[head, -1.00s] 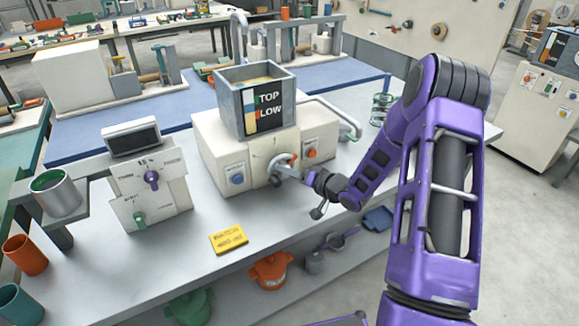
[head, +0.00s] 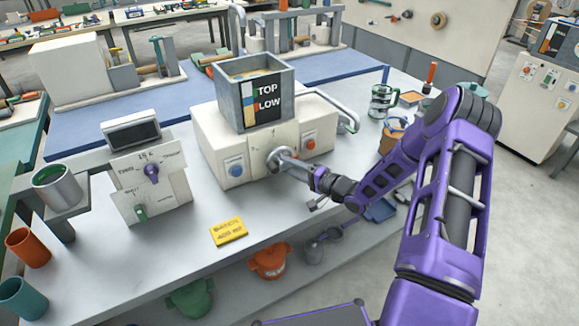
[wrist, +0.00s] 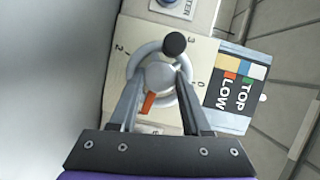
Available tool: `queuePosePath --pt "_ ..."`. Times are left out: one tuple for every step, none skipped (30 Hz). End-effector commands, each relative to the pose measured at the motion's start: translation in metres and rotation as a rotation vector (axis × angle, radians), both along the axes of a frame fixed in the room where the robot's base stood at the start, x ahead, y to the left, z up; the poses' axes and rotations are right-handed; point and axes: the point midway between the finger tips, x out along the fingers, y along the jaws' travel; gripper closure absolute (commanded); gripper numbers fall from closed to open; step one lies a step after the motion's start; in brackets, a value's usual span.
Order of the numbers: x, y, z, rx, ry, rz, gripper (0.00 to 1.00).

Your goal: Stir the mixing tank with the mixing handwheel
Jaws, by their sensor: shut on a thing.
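The mixing tank (head: 234,106) is a grey open box with a "TOP LOW" label, standing on a cream machine. A pale substance shows inside it. The mixing handwheel (head: 273,158) is a small grey wheel on the machine's front. In the wrist view the handwheel (wrist: 147,49) has a black knob at the top of its rim. An orange pointer (wrist: 150,102) points down and slightly left there, on a dial with numbers. My gripper (head: 288,164) is shut on the handwheel, with its fingers on both sides of the hub in the wrist view (wrist: 156,82).
A blue button (head: 236,171) and an orange-red button (head: 310,144) flank the handwheel. A control panel with a purple knob (head: 152,171) stands to the left. A yellow sign (head: 228,232) lies in front. A jar (head: 383,101) stands at right behind my arm.

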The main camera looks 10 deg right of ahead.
Motion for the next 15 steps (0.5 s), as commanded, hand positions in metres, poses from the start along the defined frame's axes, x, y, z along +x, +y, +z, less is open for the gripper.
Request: queuePosePath --pt "0.0009 0.0001 0.0009 0.008 0.000 -0.001 1.00" --pt "0.0009 0.0001 0.0009 0.010 0.001 -0.001 1.00" --pt "0.0008 0.0002 0.0009 0.014 0.001 -0.001 1.00" --pt "0.0008 0.0002 0.0010 0.014 0.002 -0.001 1.00" --pt "0.0007 0.0003 0.0010 0.015 0.002 -0.001 1.00" --pt "0.0007 0.0003 0.0010 0.017 0.002 -0.001 1.00" --pt "0.0008 0.0004 0.0010 0.017 0.002 -0.001 1.00" --pt "0.0008 0.0004 0.0010 0.017 0.002 -0.001 1.00" --pt "0.0008 0.0004 0.0011 0.017 0.002 -0.001 1.00" --pt "0.0008 0.0004 0.0011 0.017 0.002 -0.001 1.00" --pt "0.0008 0.0004 0.0011 0.016 0.001 0.000 1.00" --pt "0.0008 0.0004 0.0011 0.015 0.002 -0.001 1.00" --pt "0.0008 0.0004 0.0011 0.015 0.002 -0.001 1.00" --pt "0.0008 0.0004 0.0011 0.015 0.002 -0.001 1.00" --pt "0.0008 0.0004 0.0011 0.015 0.002 -0.001 0.49"
